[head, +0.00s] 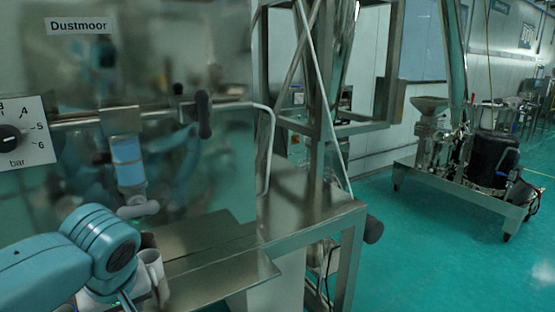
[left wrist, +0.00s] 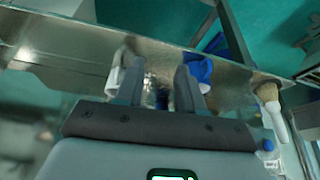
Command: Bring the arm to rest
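My left arm (head: 75,260) comes in at the lower left of the head view, in front of the steel machine; its gripper is largely hidden there. In the left wrist view my left gripper (left wrist: 160,72) has its two dark fingers apart, with a clear gap and nothing visibly held. It points toward a shiny steel surface (left wrist: 75,58). A white cup-like thing (left wrist: 114,76) shows beside the left finger, and a blue thing (left wrist: 199,68) behind the right finger. Whether the fingers touch either one I cannot tell. My right gripper is in neither view.
A brush (left wrist: 270,98) with a white handle is at the right of the wrist view. A pressure dial (head: 12,138) and a "Dustmoor" sign (head: 79,26) are on the machine. A steel table (head: 310,205) stands at centre; green floor (head: 430,250) is open to its right.

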